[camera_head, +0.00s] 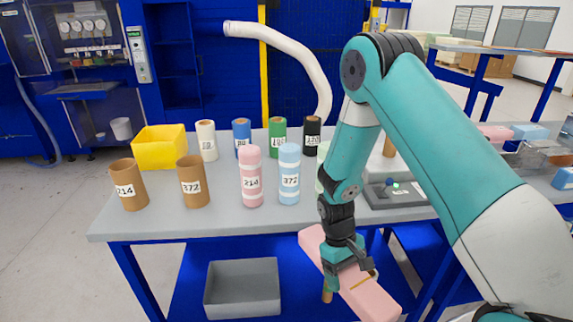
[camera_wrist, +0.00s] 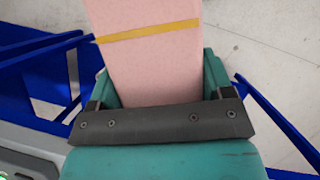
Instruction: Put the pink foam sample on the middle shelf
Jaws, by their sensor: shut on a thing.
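The pink foam sample (camera_head: 371,299) is a long pale pink block with a yellow band across it. My gripper (camera_head: 347,270) is shut on it and holds it at the front of the grey-topped table, below the tabletop's height. In the wrist view the foam (camera_wrist: 150,65) sits between the teal fingers of my gripper (camera_wrist: 158,85); its far end runs out of the picture. A blue lower shelf (camera_head: 190,290) lies under the tabletop. I cannot tell which surface is the middle shelf.
Numbered rolls, a yellow bin (camera_head: 160,148) and a small grey device (camera_head: 395,194) stand on the table (camera_head: 225,222). A grey crate (camera_head: 243,290) is on the lower shelf. Other foam blocks (camera_head: 495,132) lie on a surface at right. Blue table legs (camera_head: 141,283) stand near.

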